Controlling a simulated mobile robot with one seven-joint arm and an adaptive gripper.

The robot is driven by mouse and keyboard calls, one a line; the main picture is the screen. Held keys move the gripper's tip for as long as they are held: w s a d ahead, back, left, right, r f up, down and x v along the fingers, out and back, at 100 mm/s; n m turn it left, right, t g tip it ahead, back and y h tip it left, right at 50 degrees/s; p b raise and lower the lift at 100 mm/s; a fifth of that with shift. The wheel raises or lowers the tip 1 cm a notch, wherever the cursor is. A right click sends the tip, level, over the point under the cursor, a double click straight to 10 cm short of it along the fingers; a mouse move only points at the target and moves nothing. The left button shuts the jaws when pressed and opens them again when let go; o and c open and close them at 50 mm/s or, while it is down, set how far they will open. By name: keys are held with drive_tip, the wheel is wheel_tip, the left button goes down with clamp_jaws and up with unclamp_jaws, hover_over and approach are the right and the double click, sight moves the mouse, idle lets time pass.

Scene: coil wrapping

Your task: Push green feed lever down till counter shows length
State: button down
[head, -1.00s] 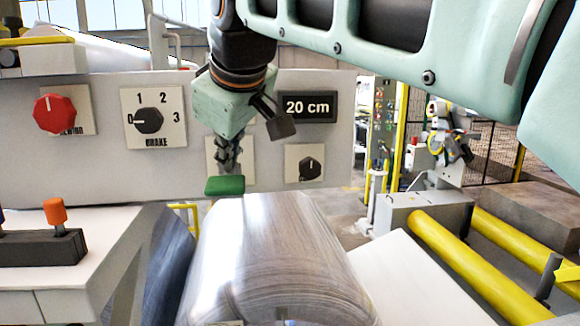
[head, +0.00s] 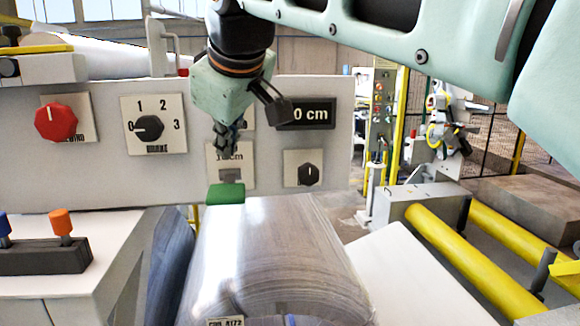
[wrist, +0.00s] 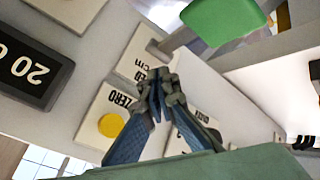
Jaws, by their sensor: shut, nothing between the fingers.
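The green feed lever (head: 226,194) sticks out from its plate on the grey panel, just above the shiny coil; its green end also shows at the top of the wrist view (wrist: 222,20). The counter (head: 309,114) is partly covered by my wrist in the head view, leaving "0 cm" visible; in the wrist view the counter (wrist: 25,68) reads "20", upside down, with the unit cut off. My gripper (head: 226,150) is shut and empty, above the lever and apart from it. Its closed fingers also show in the wrist view (wrist: 160,88).
A yellow button (wrist: 111,125) marked ZERO sits near my fingers in the wrist view. The panel carries a red knob (head: 56,122), a brake dial (head: 149,127) and a small black dial (head: 311,174). The wrapped coil (head: 270,255) lies below. Yellow rollers (head: 470,262) stand right.

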sight(229, 180)
wheel_tip(229, 180, up, 4)
drive_tip(key=p, duration=0.2)
drive_tip(key=shift+w+f+p, duration=0.1)
drive_tip(key=shift+f+p, duration=0.1)
drive_tip(key=shift+p, duration=0.15)
drive_tip(key=s+d+f+m+h, duration=0.1)
drive_tip(key=s+d+f+m, duration=0.15)
drive_tip(key=d+f, duration=0.4)
drive_tip(key=s+d+f+m, duration=0.1)
drive_tip(key=d+f+m, duration=0.2)
drive_tip(key=d, duration=0.6)
drive_tip(key=s+d+f+m+g+h, duration=0.1)
drive_tip(key=s+d+f+m, duration=0.3)
drive_tip(key=s+d+f, duration=0.2)
drive_tip(key=s+d+f+m+g+h, duration=0.1)
drive_tip(key=s+d+f+m, duration=0.3)
drive_tip(key=s+d+f, duration=0.3)
wheel_tip(229, 180, down, 4)
drive_tip(key=shift+f+h, duration=0.25)
drive_tip(key=shift+h, duration=0.05)
drive_tip(key=shift+m, duration=0.25)
